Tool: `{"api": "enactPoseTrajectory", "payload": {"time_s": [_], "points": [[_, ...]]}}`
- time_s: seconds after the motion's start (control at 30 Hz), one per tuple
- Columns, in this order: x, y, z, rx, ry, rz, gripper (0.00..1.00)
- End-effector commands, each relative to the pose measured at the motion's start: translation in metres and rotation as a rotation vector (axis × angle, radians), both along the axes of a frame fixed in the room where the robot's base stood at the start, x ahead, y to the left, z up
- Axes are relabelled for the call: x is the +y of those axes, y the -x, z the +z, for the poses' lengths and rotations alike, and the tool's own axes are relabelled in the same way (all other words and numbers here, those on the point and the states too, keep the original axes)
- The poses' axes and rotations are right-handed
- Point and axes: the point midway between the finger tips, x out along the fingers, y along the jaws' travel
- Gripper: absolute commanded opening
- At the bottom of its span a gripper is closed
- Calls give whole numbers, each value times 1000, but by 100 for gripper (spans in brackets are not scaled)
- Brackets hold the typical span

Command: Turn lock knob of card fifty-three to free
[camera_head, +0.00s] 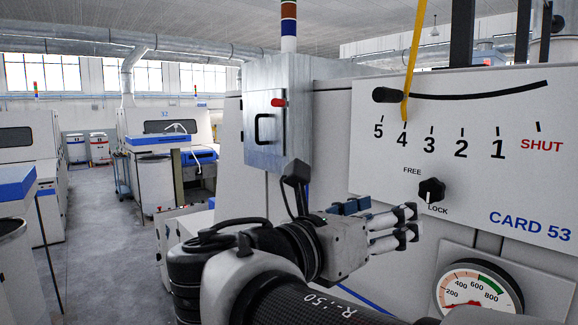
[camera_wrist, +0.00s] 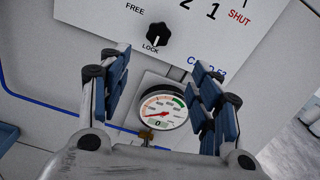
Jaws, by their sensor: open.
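The lock knob (camera_head: 431,191) is a black lobed knob on the white CARD 53 panel (camera_head: 470,232), with FREE at its upper left and LOCK just below. Its white mark points down at LOCK. The knob also shows in the wrist view (camera_wrist: 157,40), at the top, beyond the fingertips. My gripper (camera_head: 410,222) is open and empty, below and left of the knob in the head view, and apart from it. In the wrist view my gripper (camera_wrist: 160,80) has its blue-padded fingers wide apart, with the gauge showing between them.
A round pressure gauge (camera_head: 475,293) sits below the panel. Above the knob is a slot scale from 5 to SHUT with a black handle (camera_head: 386,95) near 5 and a yellow strip (camera_head: 411,60) hanging by 4. A grey box (camera_head: 278,110) with a red knob stands left.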

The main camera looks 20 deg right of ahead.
Motion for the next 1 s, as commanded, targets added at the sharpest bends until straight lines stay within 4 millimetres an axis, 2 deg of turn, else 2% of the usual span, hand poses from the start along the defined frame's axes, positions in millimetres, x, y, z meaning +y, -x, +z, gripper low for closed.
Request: {"api": "enactPoseTrajectory", "payload": {"time_s": [0.03,0.13,0.27,0.8,1.0], "points": [[1,-2,7,6,15,0,58],[-5,-5,9,10,26,0,58],[-23,-10,8,10,25,-4,58],[-127,-53,8,11,23,-4,58],[-151,-64,8,9,23,-1,58]]}}
